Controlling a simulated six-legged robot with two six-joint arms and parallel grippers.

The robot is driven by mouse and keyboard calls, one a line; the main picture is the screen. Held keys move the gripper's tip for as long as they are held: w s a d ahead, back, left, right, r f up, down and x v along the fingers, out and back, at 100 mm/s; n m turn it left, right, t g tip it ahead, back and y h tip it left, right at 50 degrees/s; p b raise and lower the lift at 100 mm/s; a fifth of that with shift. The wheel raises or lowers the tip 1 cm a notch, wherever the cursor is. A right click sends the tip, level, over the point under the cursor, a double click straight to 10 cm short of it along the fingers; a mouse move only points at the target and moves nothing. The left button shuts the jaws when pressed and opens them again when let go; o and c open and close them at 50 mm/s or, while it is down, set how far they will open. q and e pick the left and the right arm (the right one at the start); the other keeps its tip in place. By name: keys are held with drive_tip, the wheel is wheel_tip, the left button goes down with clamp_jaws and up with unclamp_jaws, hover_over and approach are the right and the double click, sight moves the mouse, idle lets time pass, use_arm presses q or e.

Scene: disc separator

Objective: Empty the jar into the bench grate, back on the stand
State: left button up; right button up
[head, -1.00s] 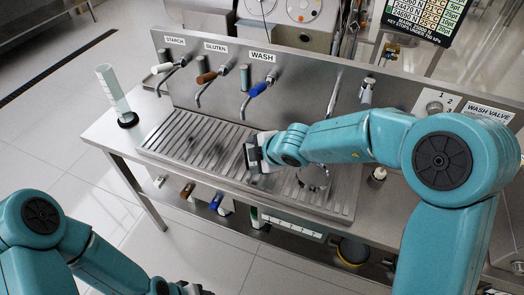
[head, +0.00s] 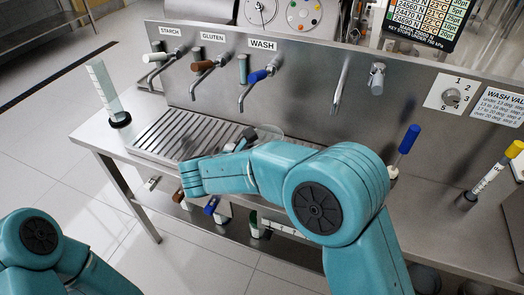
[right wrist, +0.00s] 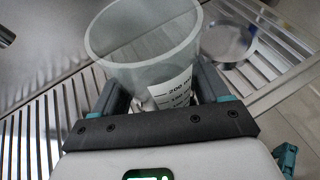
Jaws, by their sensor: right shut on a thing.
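My right gripper (right wrist: 157,100) is shut on a clear jar (right wrist: 150,50) with volume marks on a white label. One finger lies on each side of the jar. No contents are distinct through its wall. In the head view my right arm hides most of the jar; its clear rim (head: 270,131) shows beside the right gripper (head: 244,140), above the bench. The slatted bench grate (head: 165,137) lies below and to the left. A round metal ring (right wrist: 228,40) shows beyond the jar; I cannot tell if it is the stand.
Taps labelled starch, gluten and wash (head: 262,73) hang over the grate from the steel back panel. A tall clear cylinder (head: 105,92) stands at the bench's left end. A blue-handled tool (head: 408,139) and a yellow-capped tube (head: 490,177) stand upright at the right.

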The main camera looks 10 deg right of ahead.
drive_tip(key=shift+s+r, duration=0.1)
drive_tip(key=shift+r, duration=0.05)
idle(0.3)
drive_tip(key=shift+d+r+p, duration=0.1)
drive_tip(key=shift+r+p, duration=0.5)
drive_tip(key=shift+r, duration=1.4)
drive_tip(key=shift+f, duration=0.1)
